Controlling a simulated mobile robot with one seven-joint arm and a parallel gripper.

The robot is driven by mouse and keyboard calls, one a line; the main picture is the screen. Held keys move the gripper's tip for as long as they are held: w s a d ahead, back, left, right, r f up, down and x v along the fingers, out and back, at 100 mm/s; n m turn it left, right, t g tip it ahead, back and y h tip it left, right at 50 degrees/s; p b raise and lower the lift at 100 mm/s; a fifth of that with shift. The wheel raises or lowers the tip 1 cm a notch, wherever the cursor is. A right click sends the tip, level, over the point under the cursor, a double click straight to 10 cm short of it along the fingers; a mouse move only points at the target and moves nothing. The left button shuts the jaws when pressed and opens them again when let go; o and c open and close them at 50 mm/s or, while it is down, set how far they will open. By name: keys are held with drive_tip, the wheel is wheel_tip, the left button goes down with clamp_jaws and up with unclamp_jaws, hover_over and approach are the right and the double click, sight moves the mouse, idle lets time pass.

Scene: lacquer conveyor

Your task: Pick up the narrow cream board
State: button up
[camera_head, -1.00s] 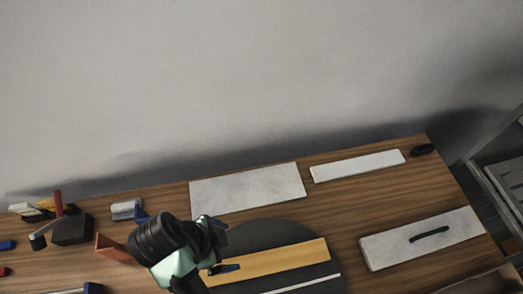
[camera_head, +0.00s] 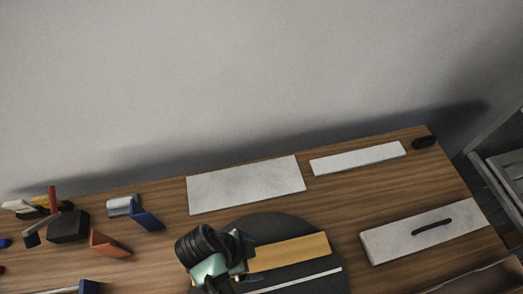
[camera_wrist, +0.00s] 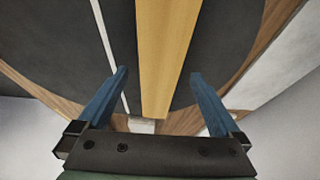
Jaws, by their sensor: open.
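A narrow yellow-cream board (camera_head: 290,252) lies on a dark round disc (camera_head: 268,222). A much thinner white strip (camera_head: 305,281) runs beside it on the disc. My gripper (camera_head: 245,262) is over the disc at the board's left end, hiding that end in the head view. In the wrist view my gripper (camera_wrist: 159,76) is open, with its two blue fingers apart. The yellow-cream board (camera_wrist: 165,50) runs between the fingers, with the white strip (camera_wrist: 107,45) to its left. I cannot tell the height of the fingers above the board.
Pale flat boards lie on the wooden table: a wide one (camera_head: 245,187), a narrower one (camera_head: 358,158), and one with a dark handle (camera_head: 400,243). A black block (camera_head: 68,227), an orange angled piece (camera_head: 108,244) and a blue-and-white piece (camera_head: 148,219) sit at left.

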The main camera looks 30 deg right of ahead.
sight(262, 259)
drive_tip(key=shift+x, duration=1.3)
drive_tip(key=c, duration=1.6)
